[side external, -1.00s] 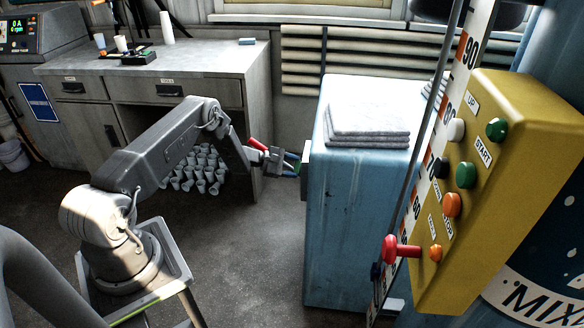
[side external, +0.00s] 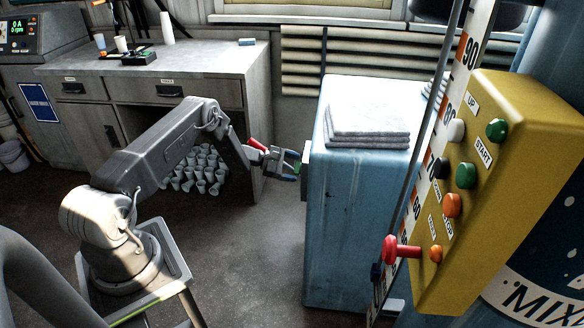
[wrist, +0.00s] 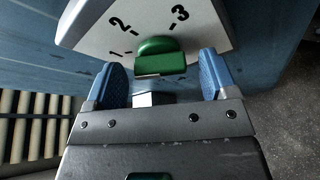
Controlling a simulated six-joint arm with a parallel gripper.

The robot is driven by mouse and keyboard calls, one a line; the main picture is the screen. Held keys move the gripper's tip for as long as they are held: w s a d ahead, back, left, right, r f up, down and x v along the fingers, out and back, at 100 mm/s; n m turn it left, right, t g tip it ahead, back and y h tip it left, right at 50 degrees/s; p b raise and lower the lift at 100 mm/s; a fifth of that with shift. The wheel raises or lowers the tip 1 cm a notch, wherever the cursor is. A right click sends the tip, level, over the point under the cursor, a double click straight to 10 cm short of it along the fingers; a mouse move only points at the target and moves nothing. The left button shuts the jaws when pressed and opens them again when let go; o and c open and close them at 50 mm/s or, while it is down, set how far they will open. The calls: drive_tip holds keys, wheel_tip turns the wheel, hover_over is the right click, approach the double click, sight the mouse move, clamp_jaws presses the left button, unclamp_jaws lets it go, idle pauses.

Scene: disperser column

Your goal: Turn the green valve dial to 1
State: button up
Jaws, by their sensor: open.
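The green valve dial (wrist: 162,57) is a rounded knob on a pale plate (wrist: 215,30) marked 1, 2 and 3. In the wrist view the 1 is left of the dial, the 2 upper left and the 3 upper right. I cannot tell which number the dial points to. My gripper (wrist: 162,75) is open, with one blue fingertip on each side of the dial and visible gaps between. In the side view my gripper (side external: 290,168) is at the plate on the blue cabinet's left face; the dial is small there.
The blue cabinet (side external: 345,235) carries folded grey cloths (side external: 368,122). A yellow control box (side external: 510,180) with several coloured buttons and a red-knobbed lever (side external: 390,249) stands at right. A grey workbench (side external: 190,62) is behind my arm. Open floor (side external: 245,250) lies below my gripper.

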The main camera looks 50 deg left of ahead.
drive_tip(key=v, duration=1.3)
drive_tip(key=shift+s+a, duration=0.2)
drive_tip(key=shift+s, duration=0.2)
drive_tip(key=s+d+r+m+g, duration=0.1)
drive_tip(key=d+r+m+g, duration=0.9)
drive_tip(key=d+r, duration=1.4)
drive_tip(key=s+d+r+m+t+y, duration=0.1)
drive_tip(key=s+d+r+m+y, duration=0.3)
drive_tip(key=s+d+r+m, duration=0.5)
drive_tip(key=s+d+m+t+y, duration=0.1)
drive_tip(key=s+m+t+y, duration=0.2)
drive_tip(key=s, duration=1.1)
drive_tip(key=shift+d+m+y, duration=0.2)
drive_tip(key=shift+m+y, duration=0.2)
drive_tip(key=shift+m, duration=0.1)
